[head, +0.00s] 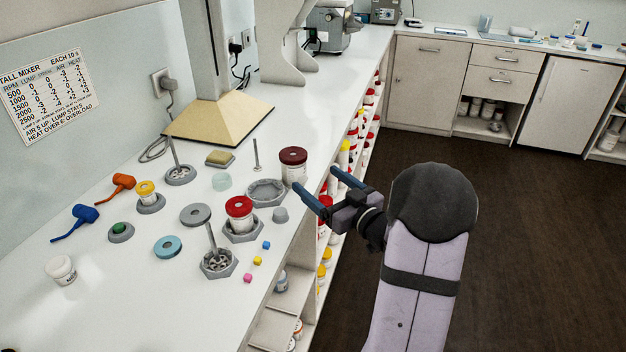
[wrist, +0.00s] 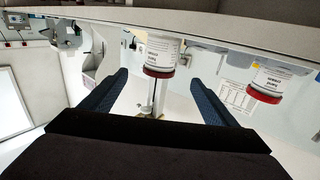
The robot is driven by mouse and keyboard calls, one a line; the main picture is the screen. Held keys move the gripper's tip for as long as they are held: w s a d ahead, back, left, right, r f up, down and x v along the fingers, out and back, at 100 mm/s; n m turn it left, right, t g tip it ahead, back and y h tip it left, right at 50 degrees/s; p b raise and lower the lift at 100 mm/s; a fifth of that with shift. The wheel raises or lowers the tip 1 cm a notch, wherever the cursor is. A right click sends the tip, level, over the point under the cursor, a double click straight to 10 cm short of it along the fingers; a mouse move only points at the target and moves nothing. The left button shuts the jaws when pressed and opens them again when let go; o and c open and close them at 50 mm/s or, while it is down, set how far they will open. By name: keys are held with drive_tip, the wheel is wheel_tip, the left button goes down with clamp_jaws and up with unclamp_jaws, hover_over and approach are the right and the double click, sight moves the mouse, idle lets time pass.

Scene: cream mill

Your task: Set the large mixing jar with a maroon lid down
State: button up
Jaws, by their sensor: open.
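Nothing is held. A similar jar with a brighter red lid (head: 239,206) sits in another hexagonal holder; it also shows in the wrist view (wrist: 270,80).
A thin metal post (head: 256,155) stands behind the empty holder. A stirrer in a hexagonal base (head: 218,262), a grey disc (head: 195,214) and small cubes (head: 257,260) lie nearer. Shelves of jars (head: 344,153) are under the counter edge. The aisle floor (head: 520,220) is clear.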

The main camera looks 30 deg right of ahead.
drive_tip(key=w, duration=0.3)
drive_tip(key=w+a+r+p, duration=0.1)
drive_tip(key=w, duration=0.2)
drive_tip(key=w+p, duration=0.1)
drive_tip(key=w, duration=0.2)
drive_tip(key=shift+a+r, duration=0.15)
drive_tip(key=shift+a, duration=0.15)
drive_tip(key=shift+w+a+p, duration=0.25)
drive_tip(key=shift+w+p, duration=0.3)
drive_tip(key=shift+w, duration=1.15)
drive_tip(key=shift+w+a+p, duration=0.2)
drive_tip(key=shift+w+p, duration=0.3)
drive_tip(key=shift+w, duration=1.15)
drive_tip(key=c, duration=1.3)
drive_tip(key=shift+c, duration=0.2)
wheel_tip(320, 180, up, 10)
wheel_tip(320, 180, up, 9)
drive_tip(key=p, duration=0.9)
hover_over(285, 150)
drive_tip(key=w, duration=0.1)
drive_tip(key=shift+w+d, duration=0.1)
drive_tip(key=shift+d, duration=0.2)
drive_tip(key=shift+b, duration=0.3)
